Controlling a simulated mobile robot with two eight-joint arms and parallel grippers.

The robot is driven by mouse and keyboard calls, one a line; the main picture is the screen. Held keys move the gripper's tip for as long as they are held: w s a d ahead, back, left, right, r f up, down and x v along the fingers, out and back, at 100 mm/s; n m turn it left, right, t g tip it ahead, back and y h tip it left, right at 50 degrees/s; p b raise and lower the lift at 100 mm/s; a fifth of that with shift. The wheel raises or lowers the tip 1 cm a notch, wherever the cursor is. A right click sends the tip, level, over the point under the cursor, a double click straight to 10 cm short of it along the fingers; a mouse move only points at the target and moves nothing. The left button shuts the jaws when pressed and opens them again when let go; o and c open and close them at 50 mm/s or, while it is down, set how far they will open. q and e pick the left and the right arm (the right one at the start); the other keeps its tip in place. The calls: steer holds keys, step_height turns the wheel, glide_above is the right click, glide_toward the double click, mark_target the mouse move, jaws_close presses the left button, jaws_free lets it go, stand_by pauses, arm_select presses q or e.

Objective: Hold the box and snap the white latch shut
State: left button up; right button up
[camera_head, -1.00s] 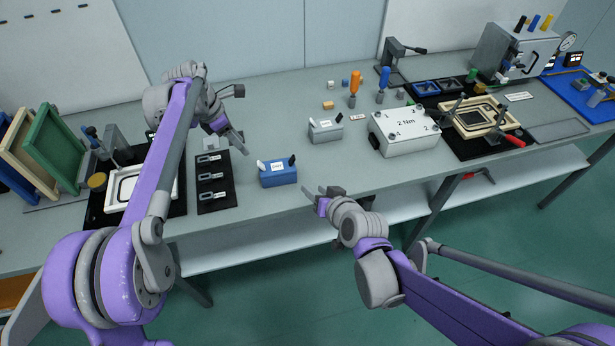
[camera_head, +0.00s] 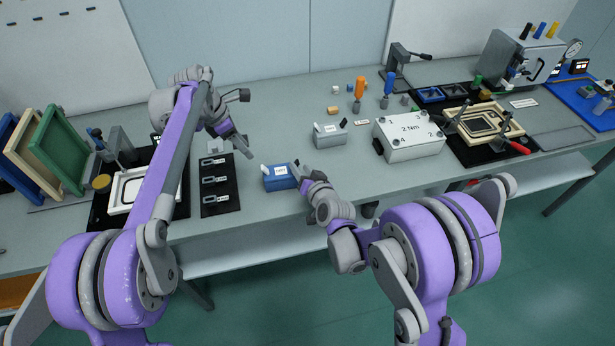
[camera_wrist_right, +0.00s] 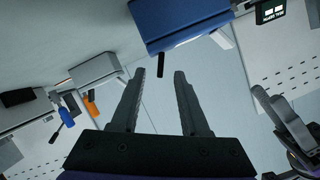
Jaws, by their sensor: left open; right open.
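A blue box (camera_head: 279,183) with a white latch (camera_head: 265,169) at its left end sits on the bench between my arms. In the right wrist view the blue box (camera_wrist_right: 178,18) is at the top, with a black lever (camera_wrist_right: 160,72) and the white latch (camera_wrist_right: 221,39) sticking out from it. My right gripper (camera_head: 303,178) is open beside the box's right end. In the wrist view the black lever shows between its fingertips (camera_wrist_right: 160,76); contact cannot be told. My left gripper (camera_head: 243,121) is open and empty, behind and left of the box.
A grey box (camera_head: 330,139) with its own levers stands behind and right. A large white box (camera_head: 408,140) is further right. A black mat (camera_head: 219,203) with several grey parts lies left of the blue box.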

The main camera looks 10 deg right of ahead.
mark_target(298, 165)
steer(key=shift+x, duration=1.5)
jaws_close()
arm_select(q)
steer(key=shift+c, duration=1)
steer(key=a+m, duration=0.1)
steer(key=a+f+y, duration=0.1)
steer(key=a+m, duration=0.1)
steer(key=shift+w+f+m+g+y, duration=0.2)
steer(key=shift+w+m+g+y, duration=0.1)
steer(key=shift+y, duration=0.1)
jaws_close()
steer(key=shift+a, duration=0.15)
